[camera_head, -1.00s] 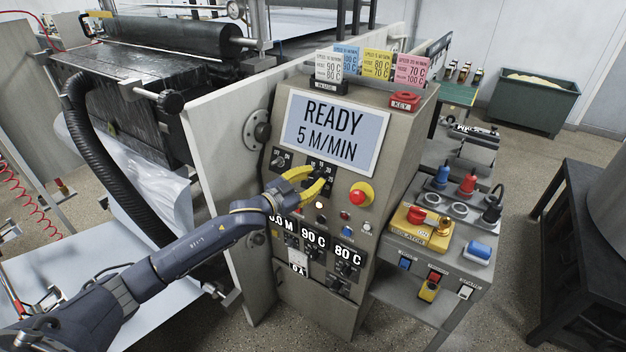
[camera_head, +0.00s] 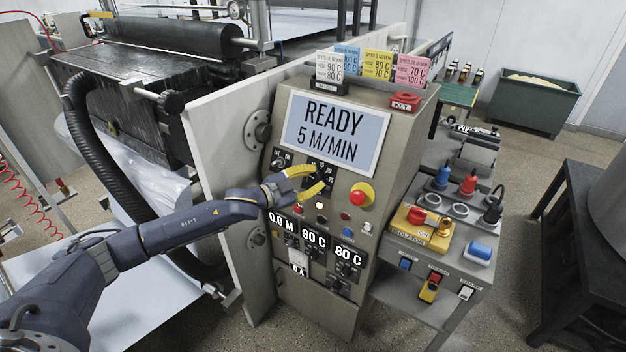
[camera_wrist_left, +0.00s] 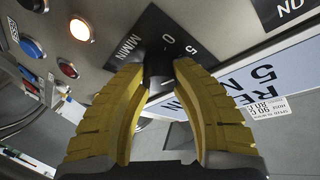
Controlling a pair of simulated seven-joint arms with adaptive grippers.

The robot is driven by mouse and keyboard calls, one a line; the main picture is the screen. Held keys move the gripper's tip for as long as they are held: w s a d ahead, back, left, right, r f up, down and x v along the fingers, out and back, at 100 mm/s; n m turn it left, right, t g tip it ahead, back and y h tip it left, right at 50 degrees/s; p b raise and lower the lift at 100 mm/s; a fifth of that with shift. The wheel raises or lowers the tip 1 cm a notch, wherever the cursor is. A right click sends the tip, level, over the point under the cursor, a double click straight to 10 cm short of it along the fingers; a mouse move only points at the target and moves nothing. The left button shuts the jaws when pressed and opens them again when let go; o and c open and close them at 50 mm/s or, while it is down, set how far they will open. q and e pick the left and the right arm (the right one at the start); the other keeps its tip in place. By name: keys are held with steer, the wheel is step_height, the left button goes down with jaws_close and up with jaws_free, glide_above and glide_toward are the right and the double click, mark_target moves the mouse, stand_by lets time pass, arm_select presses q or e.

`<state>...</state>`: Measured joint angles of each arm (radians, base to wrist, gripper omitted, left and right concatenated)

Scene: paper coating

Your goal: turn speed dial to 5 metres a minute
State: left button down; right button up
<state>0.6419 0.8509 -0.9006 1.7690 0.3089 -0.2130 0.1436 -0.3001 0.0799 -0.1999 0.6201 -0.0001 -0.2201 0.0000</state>
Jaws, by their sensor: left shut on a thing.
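The speed dial is a black knob (camera_wrist_left: 158,68) on a black plate marked M/MIN, with 0 and 5 visible in the left wrist view. In the head view its plate (camera_head: 328,170) sits below the screen. My left gripper (camera_head: 308,184) has yellow fingers, one on each side of the knob, shut on it; they show large in the left wrist view (camera_wrist_left: 160,75). The fingers hide much of the knob, so I cannot read its pointer. The screen (camera_head: 335,134) reads READY 5 M/MIN. My right gripper is not in view.
A red stop button (camera_head: 358,196) on a yellow base is right of the dial. Readouts (camera_head: 313,238) below show 0.0 M, 90 C and 80 C. A side console (camera_head: 440,225) with a yellow isolator stands at right. Coloured cards (camera_head: 378,64) stand on top.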

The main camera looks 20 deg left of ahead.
arm_select(q)
steer(key=shift+r, duration=0.1)
steer(key=c, duration=0.9)
jaws_free()
steer(key=shift+v, duration=6)
